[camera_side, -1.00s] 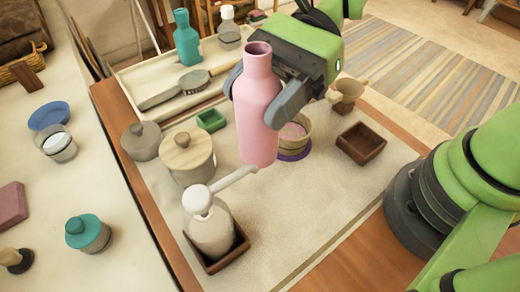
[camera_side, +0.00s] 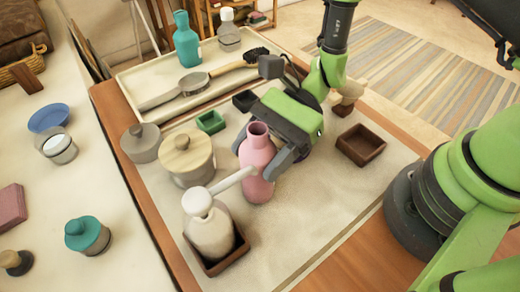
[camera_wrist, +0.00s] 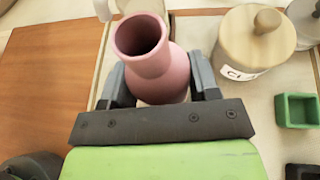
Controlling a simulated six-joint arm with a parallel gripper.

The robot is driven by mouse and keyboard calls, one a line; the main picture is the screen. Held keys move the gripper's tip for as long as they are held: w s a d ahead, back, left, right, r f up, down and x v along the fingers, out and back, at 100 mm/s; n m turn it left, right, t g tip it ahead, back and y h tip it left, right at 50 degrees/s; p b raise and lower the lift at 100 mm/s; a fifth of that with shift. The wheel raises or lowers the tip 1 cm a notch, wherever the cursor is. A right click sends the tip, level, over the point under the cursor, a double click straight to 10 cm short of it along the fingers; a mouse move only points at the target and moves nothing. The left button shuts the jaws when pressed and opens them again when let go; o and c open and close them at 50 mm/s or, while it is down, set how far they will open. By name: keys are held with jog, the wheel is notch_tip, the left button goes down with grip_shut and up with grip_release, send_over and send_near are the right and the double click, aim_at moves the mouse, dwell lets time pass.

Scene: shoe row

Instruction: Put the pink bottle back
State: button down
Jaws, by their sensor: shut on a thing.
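The pink bottle (camera_side: 258,152) is upright, just right of the white pump bottle's spout in the side view. My gripper (camera_side: 264,158) is shut on the pink bottle, with one finger on each side of its body. In the wrist view the open mouth and neck of the pink bottle (camera_wrist: 160,68) rise between the two fingers (camera_wrist: 160,84). The bottle's base is low over the pale mat (camera_side: 330,205); I cannot tell whether it touches.
A white pump bottle (camera_side: 208,228) stands in a brown tray (camera_side: 242,250), its spout close to the pink bottle. A wooden-lidded jar (camera_side: 187,158) is left. An empty brown tray (camera_side: 361,145), a green tray (camera_side: 210,121) and a black tray (camera_side: 245,101) are nearby. The mat's front right is clear.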

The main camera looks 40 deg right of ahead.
jog(key=shift+f, duration=0.2)
jog(key=shift+c, duration=1.8)
grip_release()
jog(key=shift+r, duration=0.1)
jog(key=shift+d+r, duration=0.1)
jog(key=shift+r, duration=0.1)
jog(key=v, duration=1.2)
jog(key=s+d+r+n+t+h, duration=0.3)
jog(key=s+r+n+t+h, duration=0.1)
jog(key=r, duration=0.5)
jog(key=s+d+r+n+t+h, duration=0.4)
jog(key=s+r+n+t+h, duration=0.1)
jog(key=s+r+n+h, duration=0.1)
notch_tip(320, 180, up, 3)
jog(key=shift+n+h, duration=0.6)
jog(key=shift+n, duration=0.5)
